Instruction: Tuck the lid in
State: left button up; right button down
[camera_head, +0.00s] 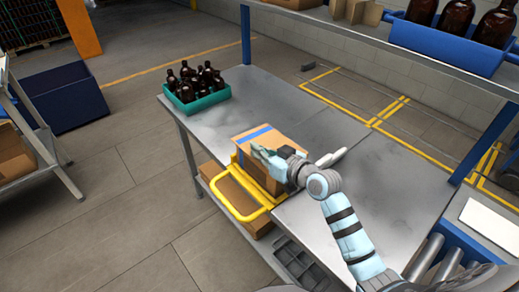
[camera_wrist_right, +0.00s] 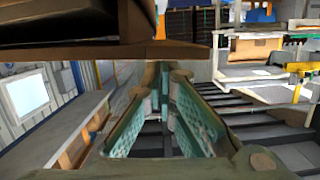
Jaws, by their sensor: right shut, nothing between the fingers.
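A cardboard box (camera_head: 283,137) with a blue strip across its top stands at the front edge of the metal table. My right gripper (camera_head: 266,158) is at the near side of this box, over its upper part, and hides some of it. It is shut and empty. In the right wrist view its fingers (camera_wrist_right: 165,85) show, with a brown cardboard edge (camera_wrist_right: 180,51) just above and beyond them. I cannot tell whether they touch the cardboard, or how far the lid is tucked. My left gripper is not in view.
A yellow frame (camera_head: 240,217) juts from the table front below the box. A teal crate (camera_head: 200,104) of amber bottles stands on the table's far left. A blue bin (camera_head: 440,42) with bottles sits on the shelf above. The metal table (camera_head: 265,92) is clear behind the box.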

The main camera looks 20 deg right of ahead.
jog(key=shift+s+a+f, duration=0.1)
jog(key=shift+a+f, duration=0.05)
jog(key=shift+f, duration=0.55)
jog(key=shift+r, duration=0.1)
notch_tip(320, 180, up, 5)
jog(key=p, duration=0.4)
jog(key=shift+s+p, duration=0.1)
jog(key=shift+p, duration=0.2)
jog(key=f+v, duration=0.1)
jog(key=v, duration=0.8)
jog(key=shift+s, duration=0.45)
